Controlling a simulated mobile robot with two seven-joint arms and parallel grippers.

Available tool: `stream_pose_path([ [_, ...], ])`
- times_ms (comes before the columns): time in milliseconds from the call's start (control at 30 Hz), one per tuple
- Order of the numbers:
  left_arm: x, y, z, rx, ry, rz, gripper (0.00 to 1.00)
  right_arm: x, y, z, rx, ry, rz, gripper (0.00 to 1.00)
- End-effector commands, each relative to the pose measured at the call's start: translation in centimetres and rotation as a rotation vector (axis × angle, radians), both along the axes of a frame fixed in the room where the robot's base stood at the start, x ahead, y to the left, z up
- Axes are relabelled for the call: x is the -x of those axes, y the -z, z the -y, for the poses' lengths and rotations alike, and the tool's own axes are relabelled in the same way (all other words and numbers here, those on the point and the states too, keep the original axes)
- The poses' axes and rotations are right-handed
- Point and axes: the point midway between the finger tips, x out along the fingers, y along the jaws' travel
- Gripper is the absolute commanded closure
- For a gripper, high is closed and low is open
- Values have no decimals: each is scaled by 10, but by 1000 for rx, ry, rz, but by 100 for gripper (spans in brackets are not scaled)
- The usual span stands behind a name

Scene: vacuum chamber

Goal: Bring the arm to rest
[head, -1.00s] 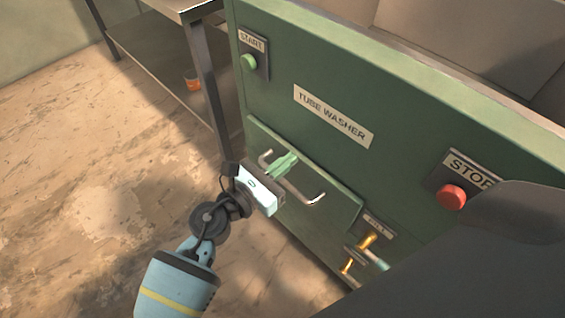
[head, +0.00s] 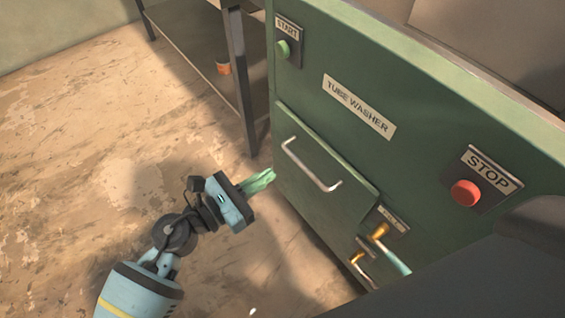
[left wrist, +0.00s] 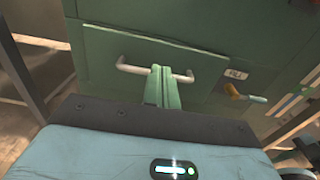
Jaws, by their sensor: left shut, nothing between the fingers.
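My left gripper (head: 262,180) is a blue and black hand with pale green fingers. The fingers are shut together and empty, just left of the green tube washer's (head: 300,85) front. In the left wrist view the closed fingers (left wrist: 162,88) overlap the metal drawer handle (left wrist: 133,69) in the picture. In the head view the handle (head: 312,166) stands clear of the fingers, with a gap between. My right gripper does not show.
A green START button (head: 284,49) and a red STOP button (head: 465,193) are on the washer. Brass valves (head: 379,231) sit low at its right. A metal table (head: 235,60) with an orange can (head: 223,68) on its shelf stands behind. The floor at left is open.

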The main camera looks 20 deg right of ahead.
Motion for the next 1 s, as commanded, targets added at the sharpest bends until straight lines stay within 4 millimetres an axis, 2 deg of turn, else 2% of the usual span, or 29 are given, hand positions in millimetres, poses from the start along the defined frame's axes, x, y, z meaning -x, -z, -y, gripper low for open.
stream_pose_path([
  [200,6,0,-16,0,1,0,100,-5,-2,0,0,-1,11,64],
  [700,7,1,-19,19,-17,-24,100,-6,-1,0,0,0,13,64],
  [867,11,1,-34,183,-167,-230,100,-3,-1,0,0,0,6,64],
  [1000,15,13,-72,440,-415,-566,100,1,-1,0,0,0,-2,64],
])
